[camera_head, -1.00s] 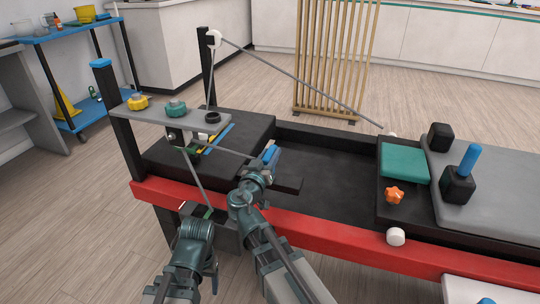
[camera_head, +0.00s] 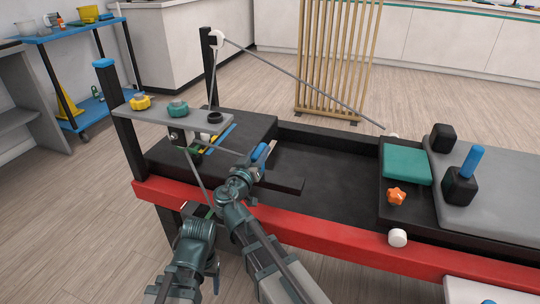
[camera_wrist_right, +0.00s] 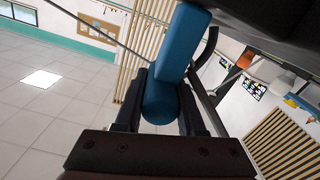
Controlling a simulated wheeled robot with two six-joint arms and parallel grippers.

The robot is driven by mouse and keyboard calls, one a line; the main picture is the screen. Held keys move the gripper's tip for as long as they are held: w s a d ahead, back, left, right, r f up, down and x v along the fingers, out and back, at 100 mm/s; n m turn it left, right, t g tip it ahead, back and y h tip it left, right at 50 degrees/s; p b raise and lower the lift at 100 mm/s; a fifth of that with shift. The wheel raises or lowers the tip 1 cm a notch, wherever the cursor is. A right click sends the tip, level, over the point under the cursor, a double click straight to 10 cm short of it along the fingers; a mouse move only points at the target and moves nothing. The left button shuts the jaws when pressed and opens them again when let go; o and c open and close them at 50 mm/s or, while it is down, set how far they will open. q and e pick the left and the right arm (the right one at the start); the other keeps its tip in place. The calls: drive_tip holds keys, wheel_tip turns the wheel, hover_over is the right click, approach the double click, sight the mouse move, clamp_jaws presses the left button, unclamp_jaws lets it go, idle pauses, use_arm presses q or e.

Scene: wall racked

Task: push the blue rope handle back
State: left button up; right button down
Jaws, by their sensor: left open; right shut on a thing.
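The blue rope handle (camera_head: 260,151) is above the black bed of the red-railed exercise machine, near its left end. My right gripper (camera_head: 250,163) is shut on it. In the right wrist view the blue handle (camera_wrist_right: 172,75) shows as a thick cylinder between the two dark fingers (camera_wrist_right: 158,110). A thin grey rope runs from the handle area toward the grey shelf. My left gripper (camera_head: 208,208) is open and low, by the front of the red rail, apart from the handle. Its fingertips are partly hard to make out.
A grey shelf (camera_head: 195,125) with yellow and teal knobs stands just left of the handle. Black posts (camera_head: 122,120) rise beside it. A long rope (camera_head: 300,80) slants across behind. The grey carriage (camera_head: 500,190) with its shoulder blocks lies to the right, past the open dark bed.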

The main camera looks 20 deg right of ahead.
drive_tip(key=shift+w+a, duration=0.65)
drive_tip(key=shift+a, duration=0.3)
drive_tip(key=shift+s+d, duration=0.1)
drive_tip(key=c, duration=0.5)
unclamp_jaws()
